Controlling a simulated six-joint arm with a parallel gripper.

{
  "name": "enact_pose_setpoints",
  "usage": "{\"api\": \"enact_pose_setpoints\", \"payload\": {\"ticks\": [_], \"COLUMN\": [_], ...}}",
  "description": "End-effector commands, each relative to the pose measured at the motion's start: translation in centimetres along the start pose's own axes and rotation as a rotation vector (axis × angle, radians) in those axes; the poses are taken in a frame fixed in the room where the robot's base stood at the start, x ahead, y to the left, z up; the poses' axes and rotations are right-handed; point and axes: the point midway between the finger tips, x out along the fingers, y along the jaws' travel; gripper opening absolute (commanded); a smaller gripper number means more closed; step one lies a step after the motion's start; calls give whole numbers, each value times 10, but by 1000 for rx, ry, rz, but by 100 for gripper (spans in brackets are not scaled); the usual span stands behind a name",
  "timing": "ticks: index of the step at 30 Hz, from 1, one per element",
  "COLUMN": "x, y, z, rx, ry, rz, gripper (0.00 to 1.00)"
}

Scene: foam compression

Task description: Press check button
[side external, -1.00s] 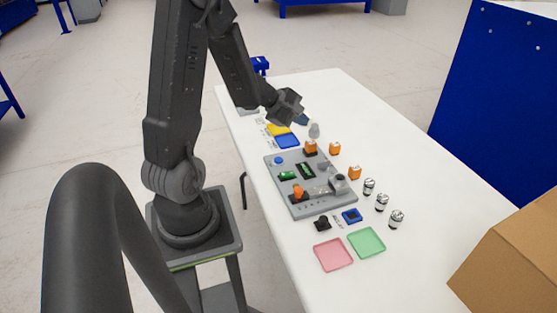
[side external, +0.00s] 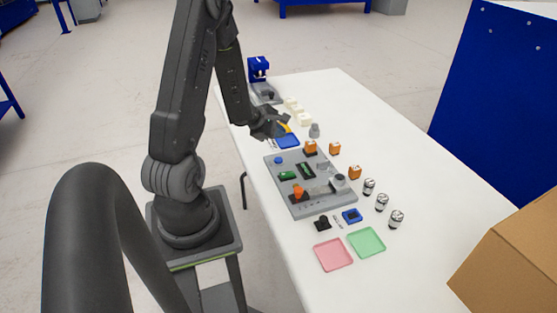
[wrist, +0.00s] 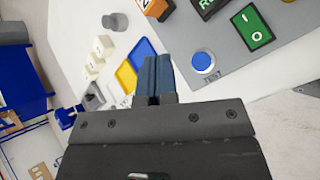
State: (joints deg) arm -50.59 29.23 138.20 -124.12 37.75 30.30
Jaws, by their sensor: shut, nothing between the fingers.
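A round blue button (side external: 278,160) with a white rim sits on the far left corner of the grey panel (side external: 320,207). I take it as the check button. In the side view the wrist hangs over the table near the blue tray (side external: 288,142), and the fingertips are hard to make out.
The panel also carries a green rocker switch (wrist: 252,27) and an orange knob (side external: 298,192). A yellow tray (wrist: 126,76), several white blocks (wrist: 94,66) and a grey cylinder (wrist: 115,22) stand nearby. A blue device (side external: 259,68) stands at the far end.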

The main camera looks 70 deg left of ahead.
Motion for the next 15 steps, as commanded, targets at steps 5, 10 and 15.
{"api": "enact_pose_setpoints", "payload": {"ticks": [5,10,15], "x": [18,34,45], "y": [-14,-26,-33], "z": [-13,-25,-33], "rx": [-1,-1,0], "ry": [0,1,0], "rz": [-3,-3,-1], "gripper": [0,0,0]}}
